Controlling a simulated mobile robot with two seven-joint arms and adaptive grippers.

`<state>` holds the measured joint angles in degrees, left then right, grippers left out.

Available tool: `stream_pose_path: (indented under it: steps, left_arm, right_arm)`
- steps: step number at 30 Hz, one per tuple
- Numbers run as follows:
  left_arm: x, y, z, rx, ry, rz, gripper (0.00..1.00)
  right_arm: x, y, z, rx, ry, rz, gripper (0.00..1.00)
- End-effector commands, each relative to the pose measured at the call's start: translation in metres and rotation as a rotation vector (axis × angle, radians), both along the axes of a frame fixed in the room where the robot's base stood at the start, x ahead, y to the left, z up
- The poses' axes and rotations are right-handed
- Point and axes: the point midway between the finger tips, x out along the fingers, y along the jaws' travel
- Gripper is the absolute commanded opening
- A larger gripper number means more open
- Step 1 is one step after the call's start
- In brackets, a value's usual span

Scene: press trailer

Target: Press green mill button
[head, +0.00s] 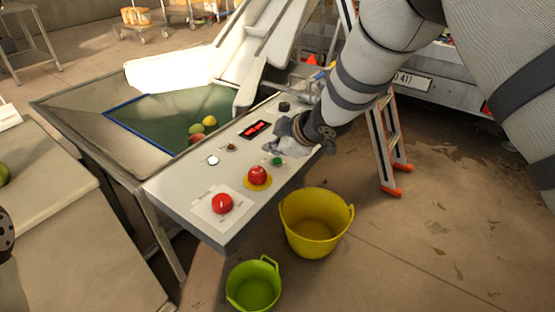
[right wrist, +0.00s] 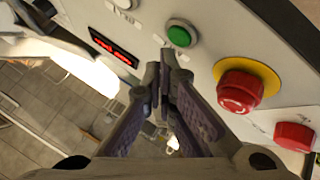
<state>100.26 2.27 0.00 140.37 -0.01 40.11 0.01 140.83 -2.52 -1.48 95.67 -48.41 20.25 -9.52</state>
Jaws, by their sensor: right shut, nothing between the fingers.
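The green button (head: 277,161) sits on the sloping light control panel (head: 185,185). In the right wrist view the green button (right wrist: 180,36) is a round green cap in a pale ring. My right gripper (head: 281,146) is over the panel, close to the green button in the head view. In the right wrist view my right gripper (right wrist: 166,72) has its fingers together and empty. Its tips appear just below the green button in the picture. I cannot tell whether they touch the panel. My left gripper is not in view.
A red emergency button on a yellow disc (head: 257,176), another red knob (head: 222,203) and a red display (head: 255,129) share the panel. A yellow bucket (head: 314,240) and a green bucket (head: 253,288) stand below. A hopper with fruit (head: 196,130) lies behind; a ladder (head: 385,150) stands right.

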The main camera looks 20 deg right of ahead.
Motion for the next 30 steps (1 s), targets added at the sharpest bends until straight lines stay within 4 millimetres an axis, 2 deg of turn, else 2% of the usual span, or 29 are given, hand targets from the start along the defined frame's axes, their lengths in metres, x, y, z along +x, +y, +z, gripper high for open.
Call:
stream_pose_path:
  steps: [30]
  left_arm:
    - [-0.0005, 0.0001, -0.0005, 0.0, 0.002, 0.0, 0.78]
  right_arm:
    - [-0.0001, 0.0, -0.0099, 0.0, 0.0, 0.0, 0.0]
